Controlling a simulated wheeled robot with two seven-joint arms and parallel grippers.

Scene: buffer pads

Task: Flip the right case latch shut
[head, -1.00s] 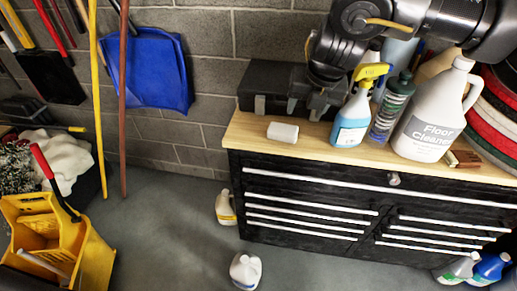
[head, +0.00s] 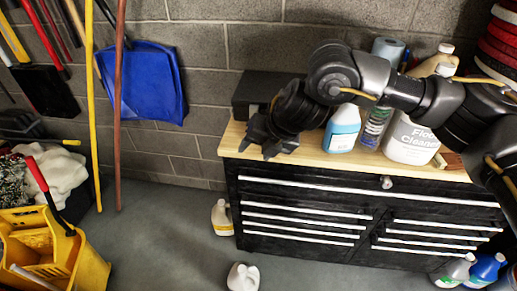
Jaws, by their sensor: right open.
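The black case (head: 256,88) sits closed-looking at the back left of the wooden worktop, against the block wall. My right arm and gripper cover its front right part, so the right latch is hidden. A grey latch shows only faintly at the case's left front. My right gripper (head: 259,148) is open and points down and left, in front of the case near the worktop's front left edge. I cannot tell whether it touches anything. My left gripper is out of view.
A blue spray bottle (head: 342,130), a dark bottle (head: 376,126) and a white floor cleaner jug (head: 408,143) stand right of the gripper on the worktop (head: 325,160). Coloured pads (head: 492,40) are stacked far right. The white block is hidden.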

